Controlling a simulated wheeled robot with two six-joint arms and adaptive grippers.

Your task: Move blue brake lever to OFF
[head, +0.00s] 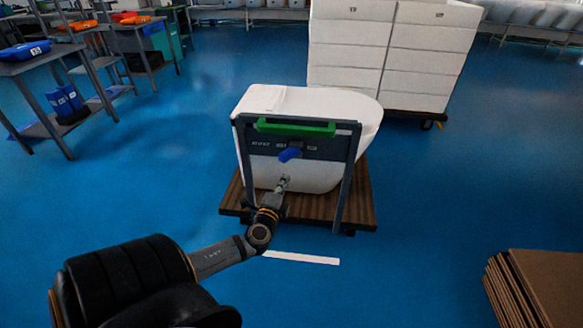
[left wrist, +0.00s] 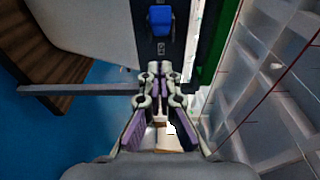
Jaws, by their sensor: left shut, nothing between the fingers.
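The blue brake lever (head: 289,154) sticks out of the dark panel (head: 325,149) on the cart's handle frame, below the green handle bar (head: 296,127). White labels flank the lever, too small to read. Its knob sits near the middle of the panel, and I cannot tell its setting. My left gripper (head: 284,182) is shut and empty, just below the lever and apart from it. In the left wrist view the lever (left wrist: 160,20) is at the top, beyond the closed fingertips (left wrist: 166,70). My right gripper is not in view.
Stacked white boxes (head: 393,48) stand behind. Brown boards (head: 543,285) lie at lower right. Tables with blue bins (head: 25,51) are at left. The blue floor around the cart is mostly clear.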

